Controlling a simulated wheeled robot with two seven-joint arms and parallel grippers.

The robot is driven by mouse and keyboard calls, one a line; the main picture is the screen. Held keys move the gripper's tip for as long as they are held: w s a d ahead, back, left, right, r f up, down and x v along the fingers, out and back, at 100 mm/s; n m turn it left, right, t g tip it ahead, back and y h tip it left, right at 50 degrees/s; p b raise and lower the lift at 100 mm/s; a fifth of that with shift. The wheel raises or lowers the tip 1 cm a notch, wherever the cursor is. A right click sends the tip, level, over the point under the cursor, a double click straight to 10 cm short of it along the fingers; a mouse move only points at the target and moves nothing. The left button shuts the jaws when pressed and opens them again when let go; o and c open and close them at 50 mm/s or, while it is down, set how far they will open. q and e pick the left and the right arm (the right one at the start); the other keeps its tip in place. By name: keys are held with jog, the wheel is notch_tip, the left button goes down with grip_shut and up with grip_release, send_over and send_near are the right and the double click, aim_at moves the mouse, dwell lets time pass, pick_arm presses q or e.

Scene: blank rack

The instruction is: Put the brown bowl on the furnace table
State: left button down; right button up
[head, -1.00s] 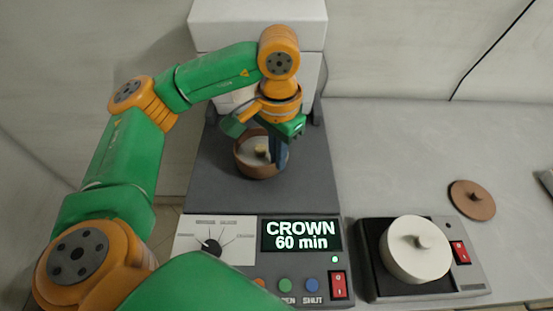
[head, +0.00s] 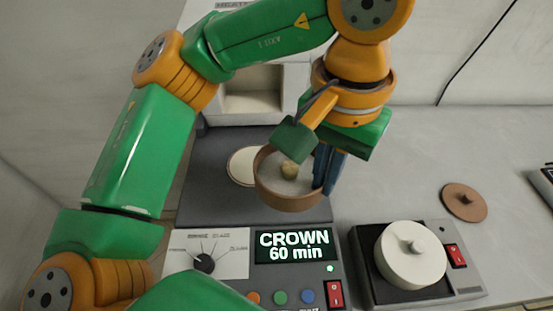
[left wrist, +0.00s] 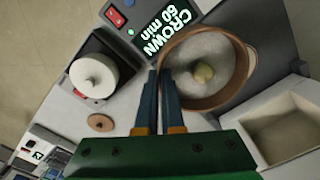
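The brown bowl (head: 288,200) holds pale material with a small yellowish piece in the middle. My left gripper (head: 327,188) is shut on the bowl's right wall and holds it above the dark surface. In the left wrist view the two blue fingers (left wrist: 160,80) meet the rim of the bowl (left wrist: 213,103). A pale round disc (head: 241,166) lies on the dark surface, partly hidden behind the bowl; I cannot tell if it is the furnace table. The white furnace (head: 292,95) has an open, empty-looking chamber. My right gripper is out of view.
A control panel with a lit display (head: 295,246), dial and buttons stands in front. To the right are a dark-topped device bearing a white lidded pot (head: 411,258) and a brown lid (head: 464,203) on the counter. The counter behind them is clear.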

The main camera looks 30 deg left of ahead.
aim_at(270, 174)
pick_arm(q)
jog(key=a+n, duration=0.7)
jog(key=a, duration=0.1)
jog(key=shift+s, duration=0.35)
jog(key=shift+n, duration=0.3)
jog(key=w+a+f, duration=0.2)
jog(key=w+f, duration=0.1)
jog(key=w, duration=0.1)
jog(key=w+a+f+p, duration=0.1)
jog(key=w+a+f, duration=0.1)
jog(key=w+f, duration=0.1)
jog(key=w+a+f+p, duration=0.1)
jog(key=w+a+f, duration=0.1)
jog(key=w, duration=0.3)
jog(key=shift+w+f, duration=0.15)
jog(key=shift+f, duration=0.6)
notch_tip(270, 174, down, 3)
jog(key=shift+w+a+r+p, duration=0.1)
jog(key=shift+p, duration=0.4)
jog(key=shift+f, duration=0.3)
jog(key=shift+f, duration=0.15)
jog(key=c, duration=1.1)
grip_release()
jog(key=shift+o, duration=0.2)
